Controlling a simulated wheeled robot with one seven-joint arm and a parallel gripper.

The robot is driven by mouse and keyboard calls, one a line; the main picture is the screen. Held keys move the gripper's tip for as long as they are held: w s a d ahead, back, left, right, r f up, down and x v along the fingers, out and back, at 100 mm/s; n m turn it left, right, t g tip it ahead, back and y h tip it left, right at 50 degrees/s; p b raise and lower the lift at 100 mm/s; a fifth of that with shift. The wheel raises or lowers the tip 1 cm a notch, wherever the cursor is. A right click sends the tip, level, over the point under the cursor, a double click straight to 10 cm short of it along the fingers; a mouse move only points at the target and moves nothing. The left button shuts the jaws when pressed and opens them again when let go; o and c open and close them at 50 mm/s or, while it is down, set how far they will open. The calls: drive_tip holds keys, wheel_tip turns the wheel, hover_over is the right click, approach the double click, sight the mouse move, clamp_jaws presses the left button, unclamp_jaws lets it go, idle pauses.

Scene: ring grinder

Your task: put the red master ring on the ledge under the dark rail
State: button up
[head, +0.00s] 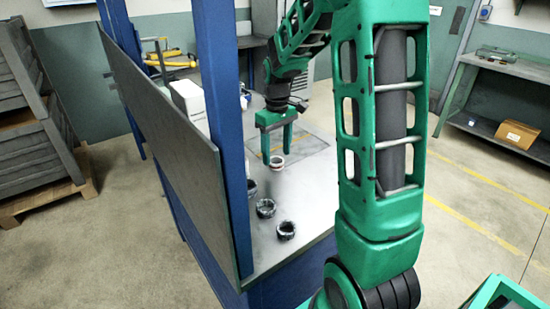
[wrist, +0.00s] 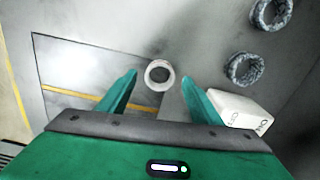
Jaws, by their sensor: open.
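A small ring with a pale top and a reddish tint (head: 277,161) stands on the grey worktop in the head view; I take it for the red master ring. In the wrist view the ring (wrist: 148,76) looks pale and round, with a dark hole, and lies between the fingertips. My gripper (head: 276,153) points down over it with green fingers apart; in the wrist view the open fingers (wrist: 160,77) show a gap on both sides of the ring. I cannot make out the ledge or the dark rail in either view.
Dark rings (head: 265,208) (head: 286,230) stand on the worktop (head: 300,212) nearer the front; two show in the wrist view (wrist: 243,69). A white box (head: 188,101) stands at the left, beside blue posts (head: 222,110) and a long grey panel (head: 165,130). A yellow-marked plate lies behind the ring.

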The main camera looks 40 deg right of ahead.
wheel_tip(320, 180, up, 10)
drive_tip(key=s+m, duration=0.3)
drive_tip(key=s, duration=1)
drive_tip(key=shift+m, duration=0.3)
drive_tip(key=shift+o, duration=0.3)
drive_tip(key=s+a+f+m, duration=0.1)
drive_tip(key=s+f+m, duration=0.1)
drive_tip(key=s, duration=0.6)
drive_tip(key=s+a+f+m, duration=0.1)
drive_tip(key=s+f+m, duration=0.1)
drive_tip(key=s, duration=0.6)
drive_tip(key=shift+s+f+m, duration=0.25)
drive_tip(key=shift+f+m, duration=0.05)
drive_tip(key=shift+f, duration=0.05)
drive_tip(key=w+d+r+m, duration=0.2)
drive_tip(key=w+m, duration=1)
drive_tip(key=w, duration=1.8)
drive_tip(key=shift+s+f, duration=0.1)
drive_tip(key=shift+f, duration=4.9)
